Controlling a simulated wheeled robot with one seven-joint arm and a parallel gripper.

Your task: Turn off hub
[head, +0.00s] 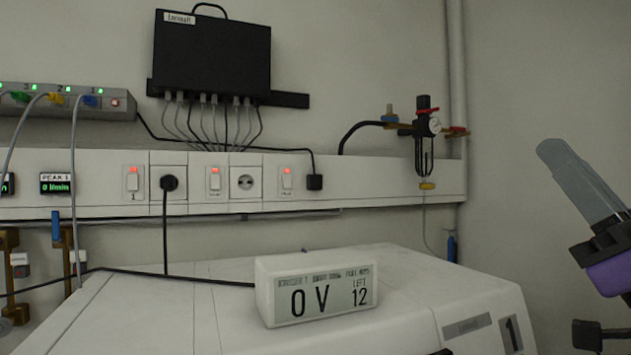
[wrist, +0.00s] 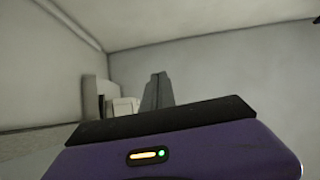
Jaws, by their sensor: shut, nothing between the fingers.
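A black box (head: 212,52) with a small, hard-to-read white label hangs on the wall, with several cables running from its underside. A grey multi-port unit (head: 70,101) with coloured plugs and a small red-lit button (head: 115,103) is at the far left; I cannot tell which of the two is the hub.
A white display (head: 316,288) reading 0 V and 12 stands on a white machine (head: 395,270). A black plug (head: 169,183) and a black adapter (head: 315,182) sit on the trunking. A regulator (head: 424,130) with hose is at right. Space beside my gripper is clear.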

